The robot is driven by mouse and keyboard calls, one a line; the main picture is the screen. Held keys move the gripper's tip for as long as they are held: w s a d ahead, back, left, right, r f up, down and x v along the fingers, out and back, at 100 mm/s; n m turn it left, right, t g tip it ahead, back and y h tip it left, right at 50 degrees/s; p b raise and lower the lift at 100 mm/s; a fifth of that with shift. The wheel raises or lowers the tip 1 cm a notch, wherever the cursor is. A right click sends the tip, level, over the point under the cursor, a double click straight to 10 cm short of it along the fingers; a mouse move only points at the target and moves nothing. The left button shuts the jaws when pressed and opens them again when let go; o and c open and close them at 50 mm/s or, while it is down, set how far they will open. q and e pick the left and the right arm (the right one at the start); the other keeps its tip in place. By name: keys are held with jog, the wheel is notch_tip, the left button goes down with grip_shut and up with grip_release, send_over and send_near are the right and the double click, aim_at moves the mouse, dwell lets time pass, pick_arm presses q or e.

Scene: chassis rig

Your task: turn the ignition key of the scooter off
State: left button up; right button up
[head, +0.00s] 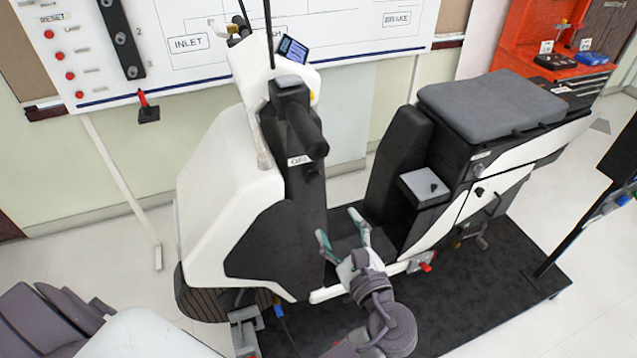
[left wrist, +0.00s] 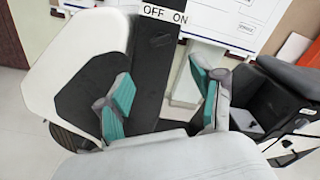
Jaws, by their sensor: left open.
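The white and black scooter (head: 225,170) stands upright on a dark mat. Its OFF/ON label (head: 299,161) is on the black front column below the handlebar grip; it also shows at the top of the left wrist view (left wrist: 163,14). I cannot clearly make out the ignition key in either view. My left gripper (head: 339,226) is open and empty, below and to the right of the label, over the footwell. In the left wrist view, its two teal-padded fingers (left wrist: 160,78) stand apart in front of the black column. My right gripper is not in view.
The black handlebar grip (head: 307,130) juts out above the label. The grey seat (head: 490,100) and a grey box (head: 424,187) are to the right. A whiteboard (head: 350,30) stands behind, and a red tool cabinet (head: 520,35) at the back right.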

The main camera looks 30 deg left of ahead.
aim_at(314, 180)
pick_arm(q)
jog(key=p+x, duration=0.1)
jog(key=x, duration=0.3)
jog(key=p+x, duration=0.1)
jog(key=x, duration=0.3)
jog(key=r+p+x, duration=0.1)
jog(key=x, duration=0.3)
jog(key=shift+w+a, duration=0.1)
jog(key=shift+a, duration=0.1)
jog(key=shift+w+a+f+p, duration=0.15)
jog(key=shift+w+a+p, duration=0.2)
jog(key=shift+w+a, duration=0.15)
jog(key=shift+c, duration=0.4)
jog(key=c, duration=1.1)
